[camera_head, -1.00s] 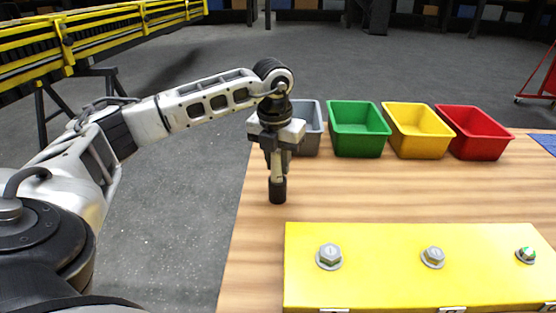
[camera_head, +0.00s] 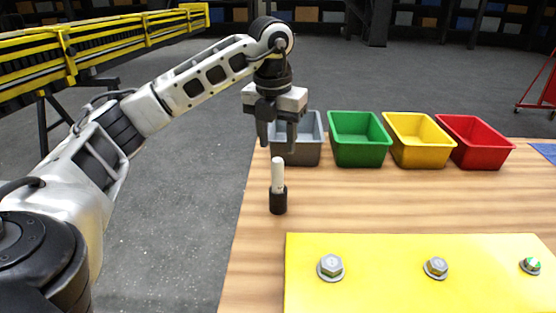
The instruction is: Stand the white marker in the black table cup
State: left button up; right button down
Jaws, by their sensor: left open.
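The white marker (camera_head: 278,174) stands upright in the black table cup (camera_head: 278,201) on the wooden table, left of centre; its lower part is hidden inside the cup. My right gripper is out of view.
Grey (camera_head: 308,152), green (camera_head: 360,152), yellow (camera_head: 420,155) and red (camera_head: 478,156) bins stand in a row at the table's back. A yellow plate (camera_head: 390,290) with bolts lies in front. The wooden table (camera_head: 400,205) between them is clear.

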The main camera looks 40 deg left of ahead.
pick_arm(q)
jog(key=shift+s+r, duration=0.2)
jog(key=shift+r, duration=1.5)
